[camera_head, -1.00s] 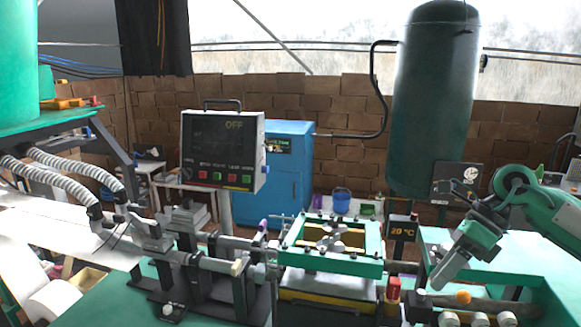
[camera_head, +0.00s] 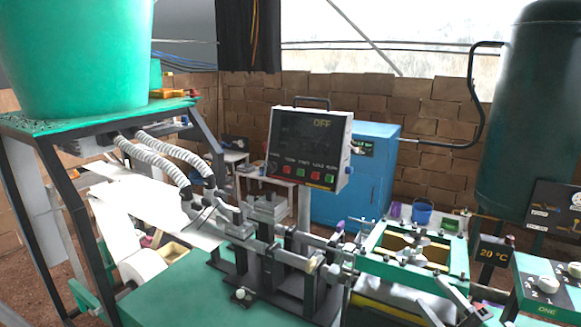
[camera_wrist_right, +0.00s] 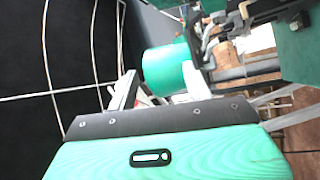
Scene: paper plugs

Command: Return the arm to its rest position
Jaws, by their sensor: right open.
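My right gripper (camera_head: 452,299) shows only in part at the bottom edge of the head view, as grey fingers in front of the green-framed press (camera_head: 460,262). It is open, and I see nothing held in it. Most of the right arm is outside the head view. The right wrist view is tilted; it shows a green panel (camera_wrist_right: 215,160) with a dark bar and a green bucket (camera_wrist_right: 165,70). My left gripper is not in view.
The paper machine with the OFF display (camera_head: 310,145) stands mid-table. A green hopper (camera_head: 75,55) is at the left, a blue cabinet (camera_head: 350,195) and dark tank (camera_head: 540,120) behind. A numbered control box (camera_head: 545,285) is at right. The left table front (camera_head: 185,300) is clear.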

